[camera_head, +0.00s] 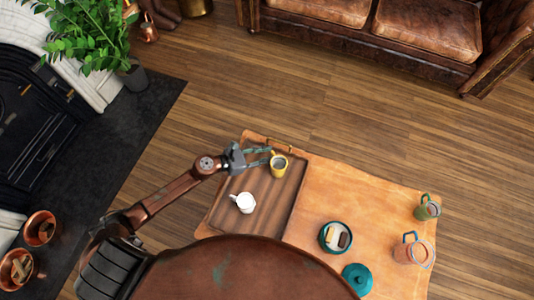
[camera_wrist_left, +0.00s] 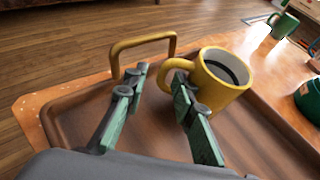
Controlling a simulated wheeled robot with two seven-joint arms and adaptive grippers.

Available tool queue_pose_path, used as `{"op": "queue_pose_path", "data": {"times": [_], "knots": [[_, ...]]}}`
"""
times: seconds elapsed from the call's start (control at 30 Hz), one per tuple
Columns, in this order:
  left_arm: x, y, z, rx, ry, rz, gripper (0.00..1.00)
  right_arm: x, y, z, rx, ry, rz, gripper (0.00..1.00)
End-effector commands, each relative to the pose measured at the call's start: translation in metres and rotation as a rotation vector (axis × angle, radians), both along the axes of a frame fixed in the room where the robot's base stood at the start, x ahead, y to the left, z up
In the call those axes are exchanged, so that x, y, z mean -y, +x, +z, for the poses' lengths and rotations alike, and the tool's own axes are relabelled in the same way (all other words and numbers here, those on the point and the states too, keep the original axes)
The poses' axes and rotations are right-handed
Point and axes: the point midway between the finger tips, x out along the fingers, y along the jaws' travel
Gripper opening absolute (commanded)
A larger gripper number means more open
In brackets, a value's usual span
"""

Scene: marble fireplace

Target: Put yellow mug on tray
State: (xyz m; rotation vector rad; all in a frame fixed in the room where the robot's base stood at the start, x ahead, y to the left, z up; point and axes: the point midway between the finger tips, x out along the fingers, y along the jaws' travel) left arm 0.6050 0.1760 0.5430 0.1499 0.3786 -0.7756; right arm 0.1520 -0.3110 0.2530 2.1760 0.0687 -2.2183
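The yellow mug (camera_head: 279,165) stands upright at the far right part of the brown wooden tray (camera_head: 277,205). In the left wrist view, the yellow mug (camera_wrist_left: 226,72) has its handle turned left, towards my left gripper (camera_wrist_left: 161,82). My left gripper (camera_head: 264,156) is open and empty, low over the tray (camera_wrist_left: 80,125). Its right finger is close to the mug's handle and partly in front of the mug; I cannot tell whether they touch. My right gripper is not in view.
The orange table (camera_head: 340,190) also holds a teal bowl (camera_head: 335,237), a teal lid (camera_head: 357,279), a green mug (camera_head: 427,208) and a copper-coloured mug (camera_head: 412,252). A brass tray handle (camera_wrist_left: 143,42) rises beyond my fingers.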

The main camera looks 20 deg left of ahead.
Motion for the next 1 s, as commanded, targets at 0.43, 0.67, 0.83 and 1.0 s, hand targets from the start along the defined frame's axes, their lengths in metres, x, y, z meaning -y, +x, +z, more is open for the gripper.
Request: {"op": "queue_pose_path", "data": {"times": [0.43,0.67,0.83,1.0], "knots": [[-0.005,-0.005,0.007,-0.002,0.001,0.000,0.25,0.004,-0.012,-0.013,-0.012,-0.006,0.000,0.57],[-0.038,-0.039,0.027,-0.002,0.001,0.000,0.25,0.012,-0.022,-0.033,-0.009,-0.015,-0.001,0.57],[-0.060,-0.060,0.040,-0.002,0.001,0.000,0.25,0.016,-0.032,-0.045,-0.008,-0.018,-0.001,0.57],[-0.073,-0.074,0.048,-0.001,-0.001,-0.001,0.25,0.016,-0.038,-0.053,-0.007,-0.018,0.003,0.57]]}}
